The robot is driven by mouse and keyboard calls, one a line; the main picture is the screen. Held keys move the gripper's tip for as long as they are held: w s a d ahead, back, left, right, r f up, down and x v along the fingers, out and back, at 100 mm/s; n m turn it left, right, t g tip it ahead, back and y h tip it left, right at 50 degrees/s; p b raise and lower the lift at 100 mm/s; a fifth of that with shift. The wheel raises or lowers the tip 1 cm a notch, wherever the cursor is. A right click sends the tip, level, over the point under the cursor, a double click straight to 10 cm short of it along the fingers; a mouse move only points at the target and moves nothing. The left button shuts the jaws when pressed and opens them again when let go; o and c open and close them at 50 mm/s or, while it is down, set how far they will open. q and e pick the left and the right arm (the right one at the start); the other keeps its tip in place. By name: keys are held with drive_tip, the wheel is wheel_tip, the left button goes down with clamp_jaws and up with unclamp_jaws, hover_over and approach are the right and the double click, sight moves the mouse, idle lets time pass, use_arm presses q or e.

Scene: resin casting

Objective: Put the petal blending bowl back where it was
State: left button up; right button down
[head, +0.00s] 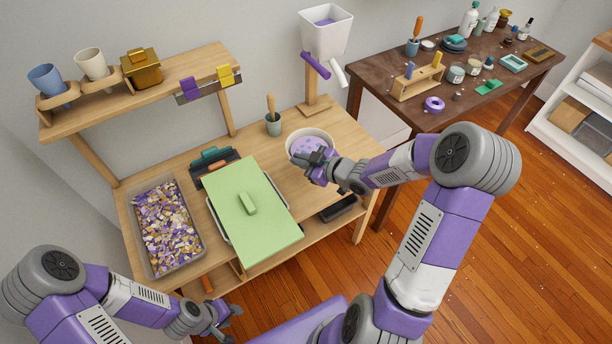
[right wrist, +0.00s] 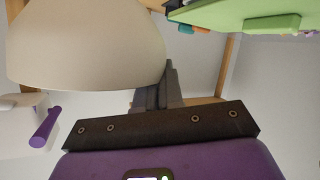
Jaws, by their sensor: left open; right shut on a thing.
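The petal blending bowl (head: 327,135) is cream-white with a purple mix inside. It is at the right part of the wooden bench in the head view, below the hopper. My right gripper (head: 312,163) is shut on the near side of its rim and hides part of it. In the right wrist view the bowl's smooth outer wall (right wrist: 85,45) fills the upper left, with the gripper fingers (right wrist: 160,90) at its edge. I cannot tell whether the bowl touches the bench. My left gripper (head: 225,318) is open and empty, low in front of the bench.
On the bench (head: 349,128) stand a tray of petals (head: 168,228), a green lid (head: 252,213) and a grey-green cup with a wooden-handled tool (head: 273,124). The white hopper (head: 326,38) on its post stands behind the bowl. A dark table (head: 385,88) with several items is at the right.

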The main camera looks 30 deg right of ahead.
wheel_tip(320, 180, down, 9)
drive_tip(key=b, duration=0.3)
drive_tip(key=shift+w+r, duration=0.1)
drive_tip(key=shift+r, duration=0.2)
drive_tip(key=shift+f, duration=0.25)
drive_tip(key=c, duration=1.3)
unclamp_jaws()
drive_tip(key=shift+r, duration=0.1)
drive_tip(key=shift+r, duration=0.1)
drive_tip(key=shift+s+d+r, duration=0.1)
drive_tip(key=shift+s+r, duration=0.1)
drive_tip(key=p+v, duration=0.3)
drive_tip(key=v, duration=0.8)
drive_tip(key=shift+s+d+p, duration=0.1)
drive_tip(key=shift+s+p, duration=0.2)
drive_tip(key=shift+p, duration=0.1)
